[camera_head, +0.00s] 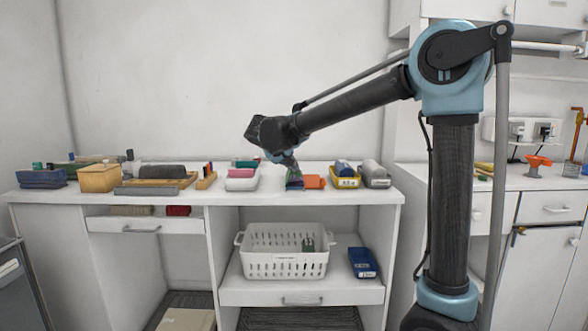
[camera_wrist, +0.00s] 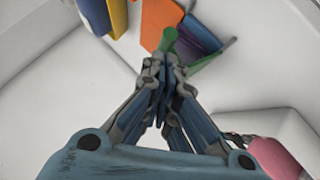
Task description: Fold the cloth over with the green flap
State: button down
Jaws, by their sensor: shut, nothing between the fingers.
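The cloth (camera_head: 295,184) is a small dark blue and purple piece on the white counter, below my gripper in the head view. It also shows in the wrist view (camera_wrist: 196,38), just beyond the fingertips. Its green flap (camera_wrist: 170,38) lies along the near left side there, partly hidden by the fingers. My gripper (camera_wrist: 162,62) is shut and empty, pointing down, with its tips close to the green flap; I cannot tell if they touch. In the head view my gripper (camera_head: 290,168) covers part of the cloth.
An orange block (camera_head: 315,182) lies right beside the cloth. Yellow and grey bins (camera_head: 346,183) stand further right, and a white bin with pink contents (camera_head: 241,182) stands left. A white basket (camera_head: 286,262) sits on the shelf below.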

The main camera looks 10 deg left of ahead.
jog(key=w+a+r+v, duration=0.1)
jog(key=v, duration=1.1)
jog(key=s+d+f+m+g, duration=0.15)
jog(key=d+f, duration=0.25)
jog(key=d, duration=0.6)
jog(key=s+d+f+g, duration=0.15)
jog(key=d+f, duration=0.25)
jog(key=d, duration=0.7)
jog(key=s+d+f+m+g, duration=0.15)
jog(key=d+f, duration=0.25)
jog(key=d, duration=0.6)
jog(key=s+d+f+m+g+y, duration=0.1)
jog(key=s+d+f, duration=0.5)
jog(key=s+f, duration=0.4)
jog(key=s+d+f+g+y, duration=0.2)
jog(key=s+d+f, duration=0.5)
jog(key=s+f, duration=0.3)
jog(key=shift+d+f+m, duration=0.3)
jog(key=shift+f+m, duration=0.1)
jog(key=shift+f, duration=0.15)
jog(key=c, duration=2.4)
grip_release()
jog(key=shift+s+g, duration=0.1)
jog(key=shift+g, duration=0.15)
